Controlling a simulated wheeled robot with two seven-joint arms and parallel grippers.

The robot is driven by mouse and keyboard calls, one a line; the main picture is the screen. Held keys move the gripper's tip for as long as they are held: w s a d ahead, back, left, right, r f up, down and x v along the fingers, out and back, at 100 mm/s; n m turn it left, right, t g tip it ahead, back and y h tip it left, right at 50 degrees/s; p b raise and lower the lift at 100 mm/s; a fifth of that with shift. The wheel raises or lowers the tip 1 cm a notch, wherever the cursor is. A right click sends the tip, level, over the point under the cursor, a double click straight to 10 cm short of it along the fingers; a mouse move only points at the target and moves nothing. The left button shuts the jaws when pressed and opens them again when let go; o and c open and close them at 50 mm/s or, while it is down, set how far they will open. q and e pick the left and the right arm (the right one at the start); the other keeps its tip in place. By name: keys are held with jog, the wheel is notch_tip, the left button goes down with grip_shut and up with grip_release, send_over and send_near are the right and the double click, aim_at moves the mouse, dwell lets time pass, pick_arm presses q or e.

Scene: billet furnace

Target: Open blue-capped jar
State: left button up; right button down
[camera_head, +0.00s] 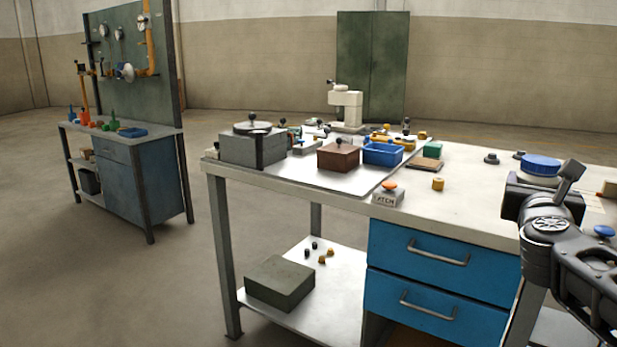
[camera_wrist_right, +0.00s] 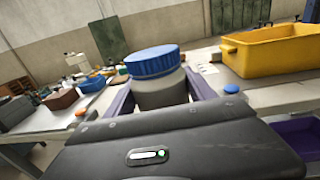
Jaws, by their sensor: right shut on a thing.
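The jar (camera_wrist_right: 160,92) has a grey body and a ribbed blue cap (camera_wrist_right: 152,60), which sits on its top. In the head view the blue cap (camera_head: 541,164) shows at the right end of the workbench, partly behind my right gripper (camera_head: 548,187). In the right wrist view my right gripper (camera_wrist_right: 163,98) has a finger on each side of the jar body and is shut on it, below the cap. The lower part of the jar is hidden by the gripper. My left gripper is not in view.
A small blue cap-like piece (camera_head: 604,231) lies near my right arm. In the right wrist view a yellow bin (camera_wrist_right: 272,50) stands right of the jar.

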jog(key=w+a+f+n+t+y+p, duration=0.1)
jog(key=a+f+y+p, duration=0.4)
jog(key=a+p, duration=0.6)
jog(key=w+a+f+n+t+y+p, duration=0.2)
jog(key=w+a+f+n+y+p, duration=0.2)
jog(key=a+f+p, duration=0.5)
jog(key=a+n+y+p, duration=0.1)
jog(key=a+p, duration=0.2)
jog(key=a, duration=0.2)
jog(key=shift+w+f+n, duration=0.15)
jog(key=shift+n, duration=0.15)
jog(key=shift+a+f, duration=0.1)
jog(key=s+a+f+n+g+y, duration=0.2)
jog(key=s+a+f+n+y, duration=0.1)
jog(key=a, duration=0.4)
jog(key=s+a+f+n+g+y, duration=0.2)
jog(key=s+a+f+n+y, duration=0.1)
jog(key=s+a+n+y, duration=0.2)
jog(key=s+a+y, duration=0.2)
jog(key=a+y, duration=0.1)
jog(key=shift+s+f+y, duration=0.25)
jog(key=shift+f+y, duration=0.05)
jog(key=shift+f, duration=0.05)
